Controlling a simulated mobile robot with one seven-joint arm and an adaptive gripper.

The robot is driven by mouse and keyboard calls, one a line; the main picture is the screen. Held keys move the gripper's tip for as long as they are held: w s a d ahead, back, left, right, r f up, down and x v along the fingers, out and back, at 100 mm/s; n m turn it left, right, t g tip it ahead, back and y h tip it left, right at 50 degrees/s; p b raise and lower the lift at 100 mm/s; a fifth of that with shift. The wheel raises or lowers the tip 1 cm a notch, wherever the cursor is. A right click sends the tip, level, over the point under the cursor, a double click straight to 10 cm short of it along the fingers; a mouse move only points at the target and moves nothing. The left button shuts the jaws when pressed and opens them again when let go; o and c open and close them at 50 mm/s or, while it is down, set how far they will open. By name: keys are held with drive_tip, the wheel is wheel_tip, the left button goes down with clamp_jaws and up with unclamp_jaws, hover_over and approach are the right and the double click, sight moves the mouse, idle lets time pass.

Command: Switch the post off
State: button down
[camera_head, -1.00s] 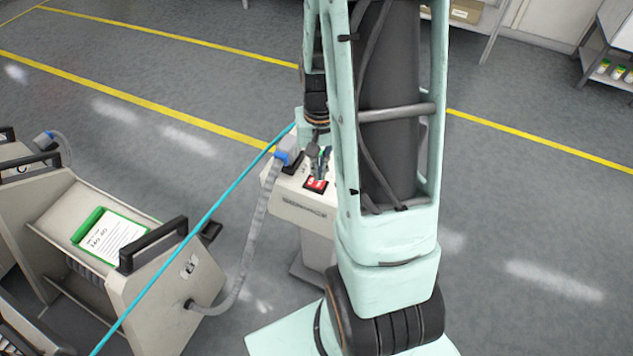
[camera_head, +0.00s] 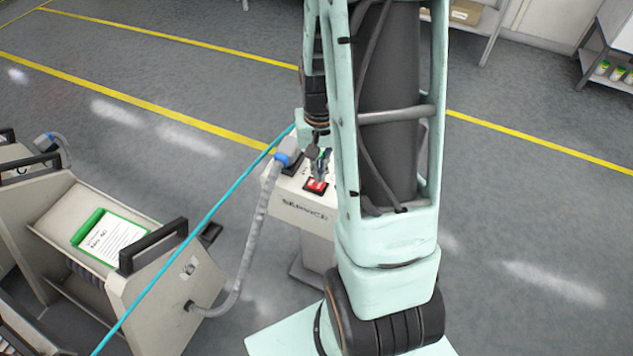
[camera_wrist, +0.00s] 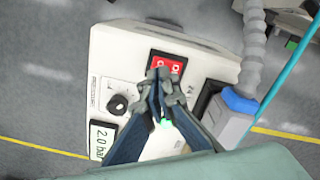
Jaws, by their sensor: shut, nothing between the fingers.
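The post (camera_head: 300,203) is a pale grey pedestal with a sloped top, partly hidden behind my arm. On its top sits a red rocker switch (camera_head: 316,186), which also shows in the wrist view (camera_wrist: 166,64) with white lettering and a dark frame. My gripper (camera_head: 320,178) is shut and empty, tips pointing down at the switch. In the wrist view the fingertips (camera_wrist: 164,75) overlap the switch's near edge; I cannot tell whether they touch it. A green light (camera_wrist: 166,122) glows between the fingers.
The post also carries a black knob (camera_wrist: 118,104) and a "2.0 bar" display (camera_wrist: 101,138). A grey-blue plug (camera_wrist: 236,104) with a ribbed hose (camera_head: 258,225) sits beside the switch. A trolley (camera_head: 170,285) stands left, and a cyan line (camera_head: 195,232) crosses near it.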

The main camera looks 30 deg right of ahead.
sight(319, 184)
drive_tip(key=shift+f+b, duration=1.25)
drive_tip(key=shift+f, duration=0.25)
idle(0.7)
drive_tip(key=shift+r, duration=0.1)
drive_tip(key=shift+r+p, duration=2.75)
drive_tip(key=shift+r, duration=0.75)
